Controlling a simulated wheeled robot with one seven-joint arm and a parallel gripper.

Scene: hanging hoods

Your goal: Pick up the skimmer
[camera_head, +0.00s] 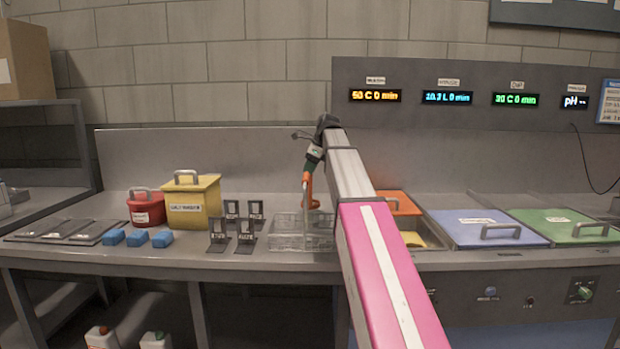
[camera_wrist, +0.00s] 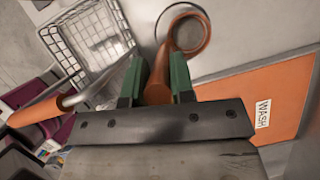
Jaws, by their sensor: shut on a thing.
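My gripper (camera_head: 308,172) is above the counter, at the wire basket (camera_head: 288,243). In the wrist view its two green fingers (camera_wrist: 158,82) are shut on an orange handle (camera_wrist: 158,92), which I take to be the skimmer's. A curved loop (camera_wrist: 207,35), part grey and part orange, shows just beyond the fingers. In the head view, orange parts (camera_head: 309,192) and a thin pale rod hang below the gripper toward the basket. The tool's head is not clear. Another orange grip (camera_wrist: 35,112) with a grey rod is at the wrist view's left; I cannot tell whether it is joined.
A yellow box (camera_head: 193,213), a red pot (camera_head: 146,216), blue blocks (camera_head: 136,239) and small black stands (camera_head: 245,236) are left of the basket. The orange WASH lid (camera_wrist: 275,100), blue lid (camera_head: 485,230) and green lid (camera_head: 560,223) are to the right.

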